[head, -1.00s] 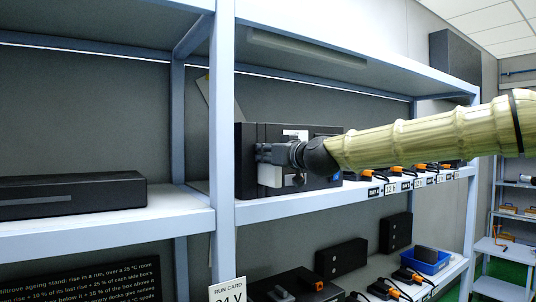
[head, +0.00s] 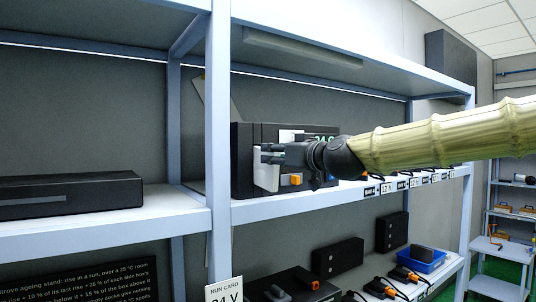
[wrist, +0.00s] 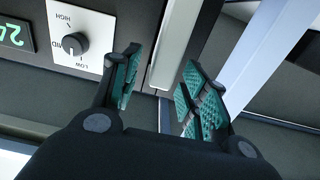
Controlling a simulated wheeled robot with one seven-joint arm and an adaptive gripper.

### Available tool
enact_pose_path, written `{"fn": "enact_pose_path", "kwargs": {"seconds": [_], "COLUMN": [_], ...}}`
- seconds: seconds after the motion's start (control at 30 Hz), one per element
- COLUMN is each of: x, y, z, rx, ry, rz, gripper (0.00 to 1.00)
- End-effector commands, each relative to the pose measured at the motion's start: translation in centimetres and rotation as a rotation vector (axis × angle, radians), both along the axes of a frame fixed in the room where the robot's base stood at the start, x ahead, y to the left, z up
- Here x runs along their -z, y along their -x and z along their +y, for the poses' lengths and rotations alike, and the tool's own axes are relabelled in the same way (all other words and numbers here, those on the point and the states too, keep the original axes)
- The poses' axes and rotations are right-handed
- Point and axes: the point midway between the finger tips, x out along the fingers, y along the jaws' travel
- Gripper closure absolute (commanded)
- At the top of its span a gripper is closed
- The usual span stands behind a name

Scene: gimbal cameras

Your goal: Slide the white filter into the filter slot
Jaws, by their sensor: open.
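The white filter (head: 266,171) stands upright at the left end of the front of a black box (head: 242,160) on the middle shelf. Its outer part sticks out from the front; how deep it sits in the slot is hidden. My gripper (head: 266,154) is open, with its fingertips close to the filter's outer end. In the wrist view the filter (wrist: 168,55) shows as a pale strip between and just beyond the two teal-padded fingertips (wrist: 158,82). The fingers look apart from it. The slot itself is mostly covered by the filter.
A knob (wrist: 75,43) marked HIGH and LOW and a green display (wrist: 14,35) are on the box front beside my gripper. A shelf post (head: 217,150) stands left of the box. A long black case (head: 70,195) lies on the left shelf.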

Motion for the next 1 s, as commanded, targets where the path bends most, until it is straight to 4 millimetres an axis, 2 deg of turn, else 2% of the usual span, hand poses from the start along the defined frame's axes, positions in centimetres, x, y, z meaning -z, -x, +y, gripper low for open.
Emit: {"fn": "enact_pose_path", "kwargs": {"seconds": [0.1,0.3,0.5,0.77,0.9,1.0], "x": [0.0,0.0,0.1,0.1,0.6,2.4], "y": [1.6,3.4,4.1,4.1,4.0,3.5], "z": [-1.2,-2.5,-3.0,-3.0,-3.0,-2.8], "rx": [0.0,0.0,0.0,0.0,0.0,0.003], "ry": [0.001,-0.001,0.0,0.0,0.001,0.005], "rz": [-0.001,0.001,0.001,0.001,0.007,0.029], "gripper": [0.56,0.56,0.56,0.56,0.78,0.96]}}
